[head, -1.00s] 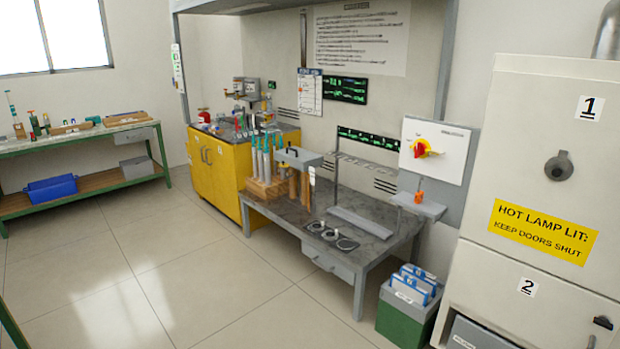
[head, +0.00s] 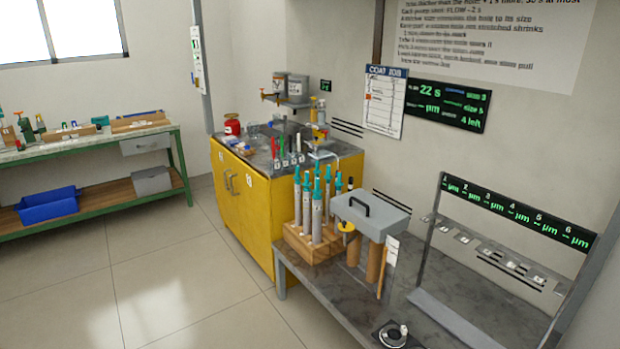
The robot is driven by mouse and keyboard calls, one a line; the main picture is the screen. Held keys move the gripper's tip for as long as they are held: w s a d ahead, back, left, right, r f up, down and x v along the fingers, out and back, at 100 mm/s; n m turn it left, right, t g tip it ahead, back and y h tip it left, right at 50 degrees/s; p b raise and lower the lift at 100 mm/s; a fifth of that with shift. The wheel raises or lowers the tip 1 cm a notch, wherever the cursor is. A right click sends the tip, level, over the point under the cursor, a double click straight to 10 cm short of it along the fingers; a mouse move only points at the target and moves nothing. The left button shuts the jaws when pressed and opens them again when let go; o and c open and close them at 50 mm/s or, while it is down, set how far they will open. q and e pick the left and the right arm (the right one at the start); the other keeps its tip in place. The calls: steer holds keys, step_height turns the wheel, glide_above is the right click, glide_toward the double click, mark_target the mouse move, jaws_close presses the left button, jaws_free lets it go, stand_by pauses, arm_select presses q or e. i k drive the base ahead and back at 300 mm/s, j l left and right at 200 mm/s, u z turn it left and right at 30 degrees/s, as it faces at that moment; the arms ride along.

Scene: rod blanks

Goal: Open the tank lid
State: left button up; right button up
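A grey tank lid (head: 372,213) with a dark handle on top shows right of centre in the head view. It lies flat and looks closed over the tank. Brown cylindrical shapes (head: 376,262) show below it, and I cannot tell whether they are part of the tank or stand in front of it. Neither of my grippers is in view.
A wooden block (head: 312,247) with several teal-topped rods stands left of the lid on the grey table (head: 470,312). A yellow cabinet (head: 241,212) stands behind. A numbered rack (head: 515,215) is at right. The tiled floor (head: 130,270) at front left is clear.

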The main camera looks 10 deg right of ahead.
mark_target(377, 218)
steer(key=i, duration=0.6)
steer(key=i+j+z, duration=0.1)
steer(key=i, duration=0.5)
